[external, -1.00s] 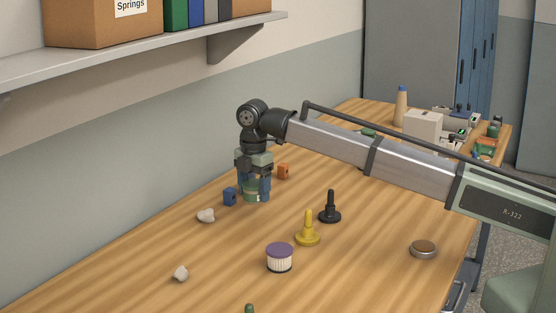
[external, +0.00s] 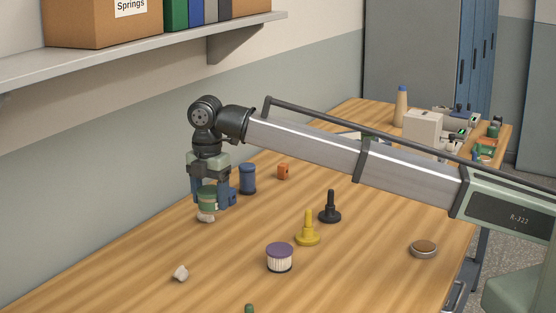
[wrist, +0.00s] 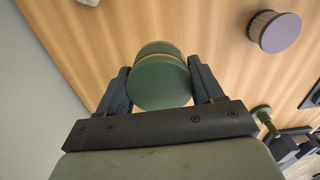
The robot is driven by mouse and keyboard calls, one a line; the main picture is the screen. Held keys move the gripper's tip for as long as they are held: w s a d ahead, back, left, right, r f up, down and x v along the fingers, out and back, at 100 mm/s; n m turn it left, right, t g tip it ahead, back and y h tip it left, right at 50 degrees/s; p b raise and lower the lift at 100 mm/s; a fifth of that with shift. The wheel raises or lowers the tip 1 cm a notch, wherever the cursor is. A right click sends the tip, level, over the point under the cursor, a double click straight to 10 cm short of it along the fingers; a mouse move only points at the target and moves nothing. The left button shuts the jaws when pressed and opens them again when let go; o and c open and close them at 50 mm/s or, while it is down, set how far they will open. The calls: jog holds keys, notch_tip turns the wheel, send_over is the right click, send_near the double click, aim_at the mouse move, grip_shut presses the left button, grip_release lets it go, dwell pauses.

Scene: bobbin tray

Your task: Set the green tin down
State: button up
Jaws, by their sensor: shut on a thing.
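The green tin (external: 207,203), with a tan band, is between the fingers of my gripper (external: 208,198) at the left of the table in the external view. In the wrist view the tin's round green end (wrist: 159,84) faces the camera, with a finger of my gripper (wrist: 160,88) against each side. A small whitish lump (external: 206,217) shows just below the tin in the external view and is partly hidden by it. I cannot tell whether the tin touches the lump or how high it hangs.
An orange piece (external: 283,172), black peg (external: 330,208), yellow peg (external: 307,230) and purple-lidded jar (external: 279,258) stand to the right. The wood between the jar and another whitish lump (external: 181,273) is clear.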

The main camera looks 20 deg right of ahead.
aim_at(214, 238)
jog(key=shift+w+a, duration=0.35)
jog(key=shift+a, duration=0.2)
jog(key=shift+d+f, duration=0.1)
jog(key=shift+f, duration=4.75)
jog(key=shift+f, duration=0.1)
jog(key=o, duration=1.1)
notch_tip(214, 238, up, 12)
jog(key=shift+r, duration=0.1)
